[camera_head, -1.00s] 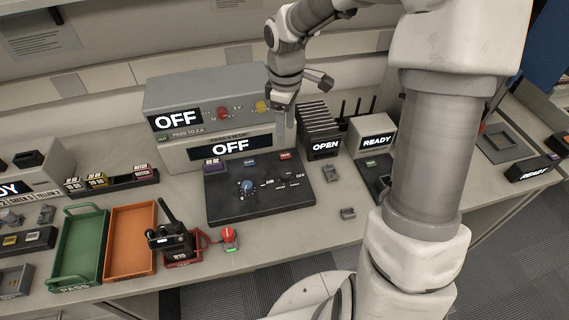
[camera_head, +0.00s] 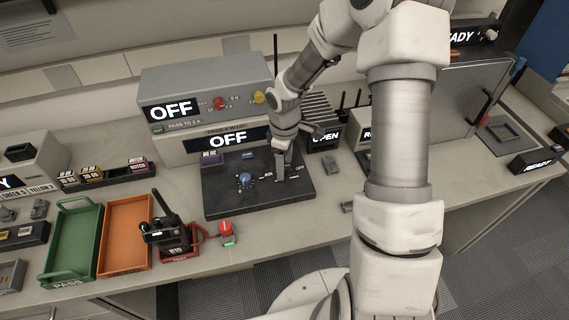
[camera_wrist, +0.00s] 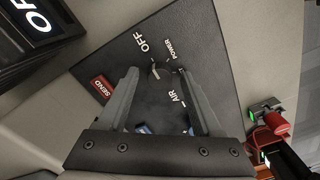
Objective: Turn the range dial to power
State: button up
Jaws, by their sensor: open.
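The range dial (camera_wrist: 160,71) is a small dark knob on the black panel, with OFF, POWER and AIR printed around it in the wrist view. Which mark it points at is too small to tell. My gripper (camera_wrist: 158,74) is open, its two fingertips on either side of the dial in that view; contact cannot be told. In the head view my gripper (camera_head: 280,178) is low over the right part of the black panel (camera_head: 228,204), hiding the dial.
A blue knob (camera_head: 245,179) sits left of my gripper on the panel. Behind stand grey boxes with OFF displays (camera_head: 228,140) and a dark finned unit (camera_head: 322,136). A radio in a red cradle (camera_head: 178,235) and a red-topped device (camera_head: 226,231) stand front left.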

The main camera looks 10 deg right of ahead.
grip_shut()
dwell(0.4)
jog(key=shift+m, duration=0.3)
jog(key=m+b, duration=0.2)
jog(key=m, duration=0.3)
jog(key=shift+f, duration=0.1)
jog(key=m+b, duration=0.1)
jog(key=m, duration=0.5)
jog(key=shift+b, duration=0.3)
dwell(0.3)
grip_release()
